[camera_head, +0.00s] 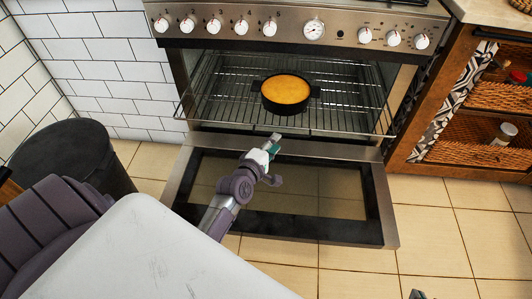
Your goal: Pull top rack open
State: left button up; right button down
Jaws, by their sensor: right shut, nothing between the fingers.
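The oven (180,75) is open. Its upper wire rack (215,108) sticks out past the opening, with its front bar above the lowered door. A dark round pan (258,86) with a yellow-orange filling (286,89) stands on the rack, just right of its middle. My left gripper (281,160) is above the door, near the middle of the rack's front bar. Its fingers look spread, with nothing seen between them. I cannot tell whether its upper finger touches the bar. Only a dark tip of my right gripper (417,294) shows at the bottom edge, away from the rack.
The lowered oven door (330,235) lies under my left gripper. A black bin (65,160) stands at the left by the tiled wall. Wooden shelving (430,110) with woven baskets (500,97) is at the right. The tiled floor (440,235) right of the door is clear.

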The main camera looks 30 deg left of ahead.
pick_arm(q)
jog(key=s+r, duration=0.1)
jog(key=s, duration=0.5)
jog(key=shift+d, duration=0.15)
